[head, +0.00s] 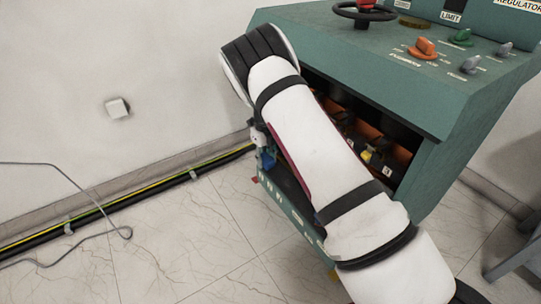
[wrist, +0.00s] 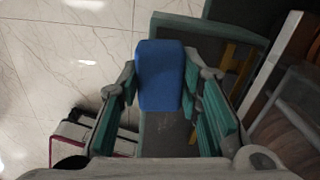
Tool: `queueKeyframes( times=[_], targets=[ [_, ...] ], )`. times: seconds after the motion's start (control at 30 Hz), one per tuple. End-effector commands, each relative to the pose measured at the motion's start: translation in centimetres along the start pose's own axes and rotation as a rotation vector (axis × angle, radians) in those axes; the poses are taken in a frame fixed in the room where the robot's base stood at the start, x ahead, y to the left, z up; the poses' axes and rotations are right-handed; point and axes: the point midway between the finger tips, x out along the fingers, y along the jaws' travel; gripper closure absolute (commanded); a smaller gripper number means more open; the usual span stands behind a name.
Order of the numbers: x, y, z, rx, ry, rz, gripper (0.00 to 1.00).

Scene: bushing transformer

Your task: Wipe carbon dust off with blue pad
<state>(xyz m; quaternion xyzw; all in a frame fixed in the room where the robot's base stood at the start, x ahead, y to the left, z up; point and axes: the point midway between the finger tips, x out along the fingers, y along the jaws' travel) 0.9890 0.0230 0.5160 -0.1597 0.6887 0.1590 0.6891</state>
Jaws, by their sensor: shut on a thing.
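My gripper (wrist: 160,88) shows in the wrist view with its teal-padded fingers on either side of the blue pad (wrist: 161,62), shut on it. The pad is a rounded block held out beyond the fingers. In the head view my white arm crosses the green cabinet (head: 345,60) and covers the left part of its open front bay. I cannot make out carbon dust in either view, nor whether the pad touches a surface.
The cabinet top carries a black handwheel (head: 364,12) and an orange knob (head: 424,47). Inside the bay are orange parts and a yellow piece (head: 366,156). Black cables (head: 130,205) run along the wall base. A grey stool (head: 515,250) stands right. The tiled floor at left is mostly clear.

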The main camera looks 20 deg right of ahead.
Motion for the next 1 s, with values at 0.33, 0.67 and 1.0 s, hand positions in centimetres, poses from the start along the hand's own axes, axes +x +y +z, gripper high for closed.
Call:
queueKeyframes(
  times=[0.33, 0.67, 1.0],
  targets=[
    [-0.1, 3.2, 0.5, -0.001, 0.0, 0.001, 0.9],
    [-0.1, 6.1, 0.8, -0.001, 0.001, 0.001, 0.9],
    [-0.1, 8.9, 1.2, 0.0, 0.0, 0.0, 0.9]
  ],
)
